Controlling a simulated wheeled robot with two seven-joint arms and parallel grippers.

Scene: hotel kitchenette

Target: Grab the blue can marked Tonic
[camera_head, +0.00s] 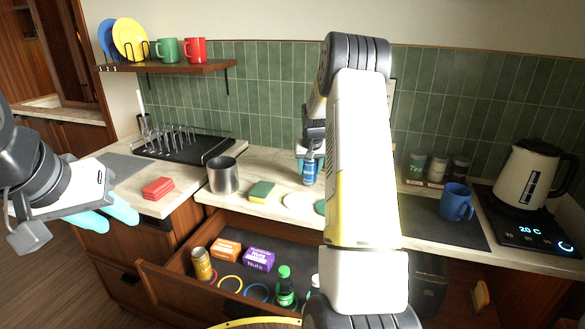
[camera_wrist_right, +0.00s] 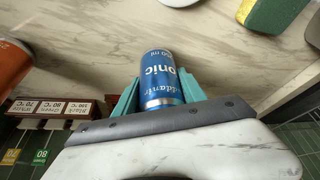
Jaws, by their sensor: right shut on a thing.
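The blue Tonic can (camera_head: 309,171) is near the back of the counter, left of my right forearm in the head view. In the right wrist view the can (camera_wrist_right: 160,79) sits between the teal fingers, with part of its "Tonic" lettering showing. My right gripper (camera_wrist_right: 157,90) is shut on it. In the head view this gripper (camera_head: 307,155) is partly hidden by my own arm. I cannot tell whether the can's base touches the counter. My left gripper (camera_head: 104,215) is open and empty at the left, its teal fingers apart, in front of the counter.
An open drawer (camera_head: 165,290) below holds a gold can, snack boxes, rings and a green bottle. On the counter stand a metal pot (camera_head: 223,176), a sponge (camera_head: 262,192), red blocks (camera_head: 158,188), a blue mug (camera_head: 456,202) and a kettle (camera_head: 531,178).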

